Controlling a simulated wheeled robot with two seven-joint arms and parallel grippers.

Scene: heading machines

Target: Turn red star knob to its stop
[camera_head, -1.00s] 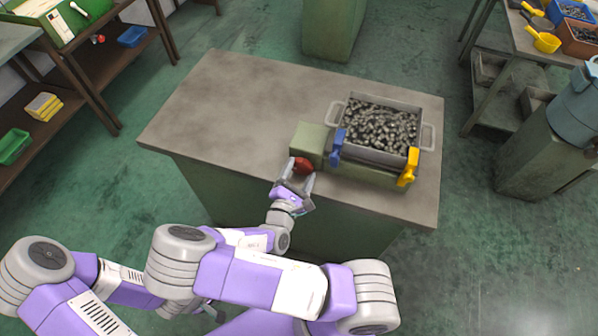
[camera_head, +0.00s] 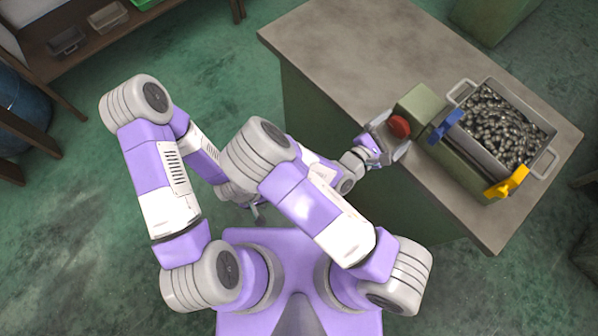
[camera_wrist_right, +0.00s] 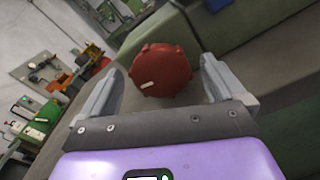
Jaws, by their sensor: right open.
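The red star knob (camera_head: 399,126) sits on the front of a green machine housing (camera_head: 420,103) on the workbench. In the right wrist view the knob (camera_wrist_right: 161,70) is a lobed red disc with a pale mark at its lower left. My right gripper (camera_head: 388,135) is open at the knob, and in the wrist view its two fingers (camera_wrist_right: 165,92) stand to the left and right of it with gaps visible. My left gripper (camera_head: 257,213) hangs low beside my body, small and partly hidden by my arms.
A grey tray (camera_head: 548,160) full of small metal parts sits on the machine, with a blue clamp (camera_head: 446,124) and a yellow clamp (camera_head: 508,183) at its near side. The left part of the workbench top (camera_head: 340,45) is bare. A shelf (camera_head: 62,62) stands at upper left.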

